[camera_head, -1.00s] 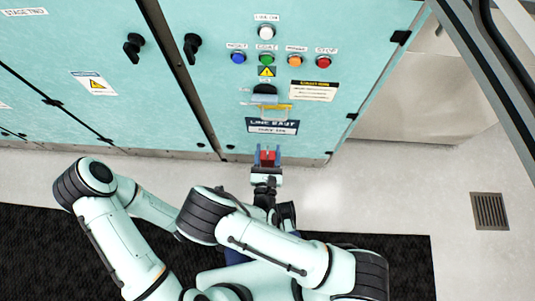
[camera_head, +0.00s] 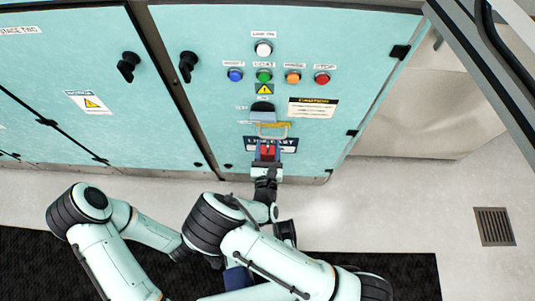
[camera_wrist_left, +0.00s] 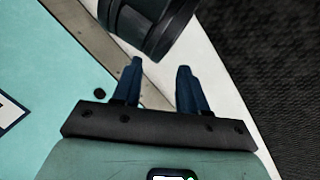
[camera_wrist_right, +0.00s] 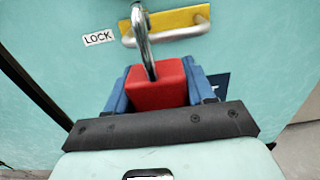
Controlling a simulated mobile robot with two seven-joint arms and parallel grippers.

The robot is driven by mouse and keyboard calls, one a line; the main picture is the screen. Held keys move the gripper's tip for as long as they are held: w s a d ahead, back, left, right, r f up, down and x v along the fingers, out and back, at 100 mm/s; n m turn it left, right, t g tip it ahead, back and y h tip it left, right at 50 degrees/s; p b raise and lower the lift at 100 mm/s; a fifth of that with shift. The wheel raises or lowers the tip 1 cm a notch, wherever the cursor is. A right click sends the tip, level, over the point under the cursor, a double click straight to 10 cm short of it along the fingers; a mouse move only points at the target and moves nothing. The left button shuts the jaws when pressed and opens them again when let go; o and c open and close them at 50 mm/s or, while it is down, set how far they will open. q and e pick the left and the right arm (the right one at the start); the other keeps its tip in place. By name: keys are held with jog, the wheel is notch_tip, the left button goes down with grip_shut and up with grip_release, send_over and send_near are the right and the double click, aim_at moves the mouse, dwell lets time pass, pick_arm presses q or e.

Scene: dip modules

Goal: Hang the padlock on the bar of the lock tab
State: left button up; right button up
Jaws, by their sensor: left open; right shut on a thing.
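The red padlock (camera_wrist_right: 158,88) with its silver shackle (camera_wrist_right: 142,35) is held in my right gripper (camera_wrist_right: 163,85), with the shackle pointing up. In the right wrist view the shackle overlaps the left end of the silver bar (camera_wrist_right: 175,33) on the yellow lock tab (camera_wrist_right: 178,18); whether they touch I cannot tell. In the head view the padlock (camera_head: 267,152) is just below the lock tab (camera_head: 271,126). My left gripper (camera_wrist_left: 156,72) is open and empty, away from the lock tab, near the cabinet's bottom edge.
A LOCK label (camera_wrist_right: 98,37) is left of the tab. Above the tab are a dark handle (camera_head: 262,107) and several coloured buttons (camera_head: 264,76). A dark sign (camera_head: 285,144) sits behind the padlock.

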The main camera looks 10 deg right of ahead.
aim_at(269, 131)
jog(key=shift+b+x, duration=0.9)
jog(key=shift+x, duration=1.1)
pick_arm(q)
jog(key=shift+t+y, duration=0.3)
jog(key=shift+t, duration=0.2)
jog(key=shift+w+a+f, duration=0.3)
jog(key=shift+w+f, duration=0.1)
jog(key=shift+w, duration=0.2)
jog(key=shift+w+a+f, duration=0.3)
jog(key=shift+w+f, duration=0.05)
jog(key=shift+w, duration=0.2)
jog(key=shift+w+a+f, duration=0.3)
jog(key=shift+w+f, duration=0.1)
jog(key=shift+w, duration=0.2)
pick_arm(e)
jog(key=shift+f, duration=0.75)
jog(key=o, duration=1.2)
jog(key=shift+s, duration=0.1)
pick_arm(q)
jog(key=shift+g, duration=0.6)
jog(key=s, duration=0.1)
jog(key=s+d+r+p, duration=0.2)
jog(key=s, duration=0.1)
jog(key=shift+r, duration=0.25)
pick_arm(e)
jog(key=v, duration=1.3)
jog(key=shift+s, duration=0.3)
